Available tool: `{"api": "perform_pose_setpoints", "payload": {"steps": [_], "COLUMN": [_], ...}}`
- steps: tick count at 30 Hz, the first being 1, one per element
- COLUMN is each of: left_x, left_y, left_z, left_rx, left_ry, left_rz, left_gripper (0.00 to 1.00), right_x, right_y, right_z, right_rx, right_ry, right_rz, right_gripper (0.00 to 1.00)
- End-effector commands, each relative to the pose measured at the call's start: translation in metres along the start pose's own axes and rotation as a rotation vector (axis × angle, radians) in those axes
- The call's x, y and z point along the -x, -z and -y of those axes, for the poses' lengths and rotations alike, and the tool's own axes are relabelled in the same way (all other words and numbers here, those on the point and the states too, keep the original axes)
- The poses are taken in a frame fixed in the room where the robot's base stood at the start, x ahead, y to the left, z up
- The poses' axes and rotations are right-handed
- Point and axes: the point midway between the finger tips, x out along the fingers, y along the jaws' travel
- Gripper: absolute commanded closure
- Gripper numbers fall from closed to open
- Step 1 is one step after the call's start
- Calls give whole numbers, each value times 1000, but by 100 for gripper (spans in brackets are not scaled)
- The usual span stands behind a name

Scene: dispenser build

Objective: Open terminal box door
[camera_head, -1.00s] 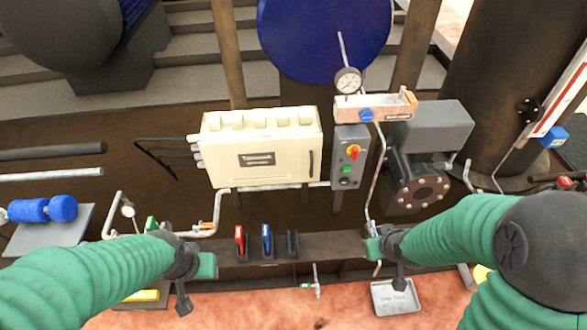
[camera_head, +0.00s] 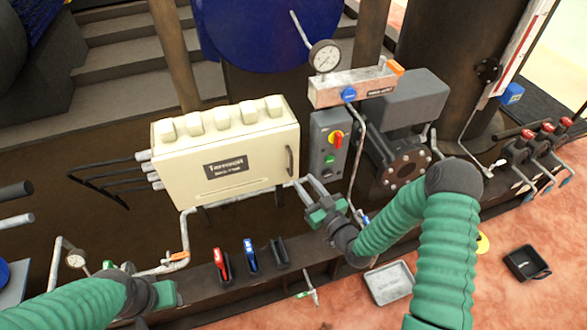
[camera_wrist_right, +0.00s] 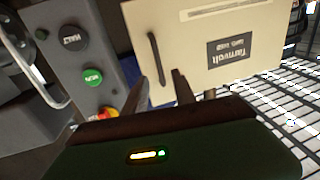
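The cream terminal box (camera_head: 225,150) stands in the middle of the head view with its door shut. Its dark vertical door handle (camera_head: 289,161) is at the door's right edge, and it shows upside down in the right wrist view (camera_wrist_right: 157,60). My right gripper (camera_head: 308,186) is open and empty just below the handle, apart from it. In the right wrist view its two fingers (camera_wrist_right: 160,90) point at the door, with the handle beyond the gap between them. My left gripper (camera_head: 165,293) is low at the left, away from the box; its fingers cannot be made out.
A grey button box (camera_head: 328,143) with a red-yellow switch stands close right of the terminal box. A gauge (camera_head: 324,57) and a pipe manifold (camera_head: 352,87) are above it. A rail with red, blue and black holders (camera_head: 250,255) runs below. A grey tray (camera_head: 389,283) lies on the floor.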

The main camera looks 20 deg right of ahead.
Motion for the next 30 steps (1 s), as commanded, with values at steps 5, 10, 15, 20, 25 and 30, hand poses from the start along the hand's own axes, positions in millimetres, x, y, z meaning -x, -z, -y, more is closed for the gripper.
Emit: {"api": "perform_pose_setpoints", "payload": {"steps": [5, 10, 15, 20, 25, 30], "left_x": [-5, -7, -8, -7, -7, -7], "left_y": [-1, -2, -2, -2, -2, -2], "left_z": [0, 0, 0, 0, 0, 0], "left_rx": [1, 1, 0, 0, 1, 1], "left_ry": [0, 0, 0, 0, 0, 0], "left_rz": [0, 0, 0, 0, 0, 0], "left_gripper": [64, 64, 64, 64, 64, 64], "right_x": [-44, -70, -77, -77, -76, -76], "right_y": [-2, -2, -1, -1, -1, -2], "right_z": [-3, -4, -3, -2, -3, -3], "right_rx": [-2, -3, -3, -2, -3, -3], "right_ry": [-1, -1, -1, -1, -1, 0], "right_rz": [-2, -1, 1, 2, 1, 2], "right_gripper": [68, 68, 68, 68, 89, 100]}}
